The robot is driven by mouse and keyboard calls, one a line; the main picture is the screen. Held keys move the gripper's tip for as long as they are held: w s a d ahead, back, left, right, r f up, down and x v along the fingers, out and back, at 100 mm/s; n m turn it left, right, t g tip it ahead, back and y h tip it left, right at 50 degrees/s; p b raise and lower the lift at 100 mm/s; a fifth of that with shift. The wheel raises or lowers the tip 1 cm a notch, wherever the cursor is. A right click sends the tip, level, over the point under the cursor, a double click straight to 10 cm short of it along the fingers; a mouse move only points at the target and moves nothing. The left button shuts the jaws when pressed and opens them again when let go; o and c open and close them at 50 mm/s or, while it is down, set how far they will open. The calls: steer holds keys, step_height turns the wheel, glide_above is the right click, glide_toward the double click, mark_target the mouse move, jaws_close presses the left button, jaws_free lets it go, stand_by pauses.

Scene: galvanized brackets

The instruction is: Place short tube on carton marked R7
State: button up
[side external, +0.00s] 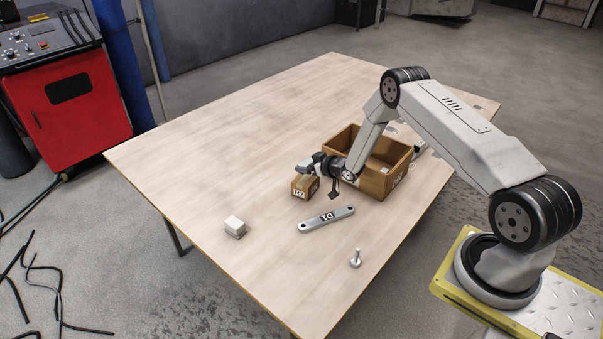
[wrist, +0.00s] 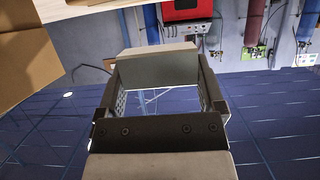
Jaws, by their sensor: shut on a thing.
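The small brown carton marked R7 (side external: 305,187) stands on the table, left of a larger open carton. My gripper (side external: 311,164) is just above it, tilted down to the left. It is shut on a short light grey piece, which I take to be the short tube (side external: 302,168). In the wrist view the grey piece (wrist: 158,67) sits across the ends of the two fingers. In the side view it is small and partly covered by my gripper. I cannot tell whether it touches the carton's top.
The open brown carton (side external: 372,182) stands right behind my wrist. A flat grey labelled bar (side external: 327,220), a bolt-like metal part (side external: 356,259) and a pale block (side external: 235,226) lie toward the front. The table's (side external: 230,140) left and far areas are clear.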

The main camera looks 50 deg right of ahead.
mark_target(308, 179)
steer(key=shift+w+f, duration=0.2)
steer(key=shift+f, duration=1.5)
steer(key=shift+f, duration=0.15)
steer(key=o, duration=1.1)
steer(key=shift+r, duration=0.2)
steer(key=shift+v, duration=6.05)
